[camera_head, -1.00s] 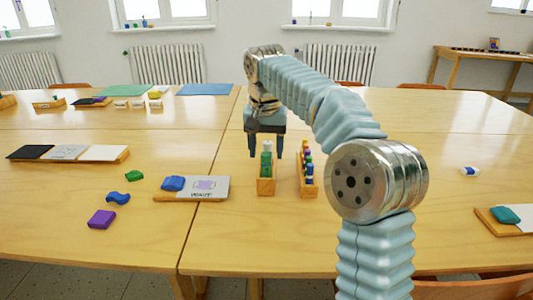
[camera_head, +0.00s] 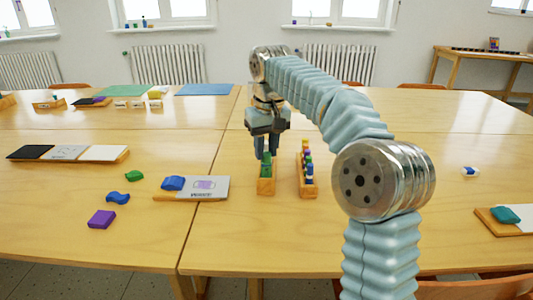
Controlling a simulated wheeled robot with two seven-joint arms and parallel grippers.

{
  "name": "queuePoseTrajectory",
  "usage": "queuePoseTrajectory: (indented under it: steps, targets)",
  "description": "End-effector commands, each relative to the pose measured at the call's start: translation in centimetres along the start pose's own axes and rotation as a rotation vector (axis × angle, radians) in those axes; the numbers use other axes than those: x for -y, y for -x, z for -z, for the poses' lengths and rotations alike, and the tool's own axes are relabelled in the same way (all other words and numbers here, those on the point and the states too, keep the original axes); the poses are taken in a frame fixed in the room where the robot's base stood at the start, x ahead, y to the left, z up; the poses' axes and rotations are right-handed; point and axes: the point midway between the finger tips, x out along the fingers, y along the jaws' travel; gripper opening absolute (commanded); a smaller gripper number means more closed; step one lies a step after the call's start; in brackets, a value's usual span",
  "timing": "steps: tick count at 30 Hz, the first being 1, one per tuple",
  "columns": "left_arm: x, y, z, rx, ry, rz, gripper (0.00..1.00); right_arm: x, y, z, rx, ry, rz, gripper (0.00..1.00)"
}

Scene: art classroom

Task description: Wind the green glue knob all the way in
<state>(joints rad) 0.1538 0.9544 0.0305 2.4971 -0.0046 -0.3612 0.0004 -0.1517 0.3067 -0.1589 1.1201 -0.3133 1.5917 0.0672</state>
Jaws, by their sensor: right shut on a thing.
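A green glue stick (camera_head: 265,171) stands in a small wooden holder (camera_head: 265,187) on the table. My right gripper (camera_head: 266,154) reaches down from above with its fingers at the top of the glue stick, and it is shut on the upper part. My left gripper is not in view.
A second wooden rack (camera_head: 308,188) with several coloured pieces stands close to the right of the holder. A board with a blue lump (camera_head: 172,183) lies to the left, with loose purple (camera_head: 102,219), blue and green pieces beyond.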

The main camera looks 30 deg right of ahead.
Motion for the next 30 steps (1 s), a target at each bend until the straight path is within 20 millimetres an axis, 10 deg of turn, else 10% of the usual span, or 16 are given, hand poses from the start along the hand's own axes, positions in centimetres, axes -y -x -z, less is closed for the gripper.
queuePoseTrajectory:
  steps: [7, 16, 30]
  targets:
    - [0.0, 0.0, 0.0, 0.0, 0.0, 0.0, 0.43, -0.05, -0.02, 0.01, 0.001, 0.419, 0.051, 0.15]
    - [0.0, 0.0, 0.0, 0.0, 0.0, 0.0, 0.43, 0.01, 0.0, -0.01, 0.001, 0.483, 0.059, 0.15]
    - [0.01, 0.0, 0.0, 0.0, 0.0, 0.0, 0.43, 0.0, 0.0, 0.0, 0.0, 0.481, 0.058, 0.96]
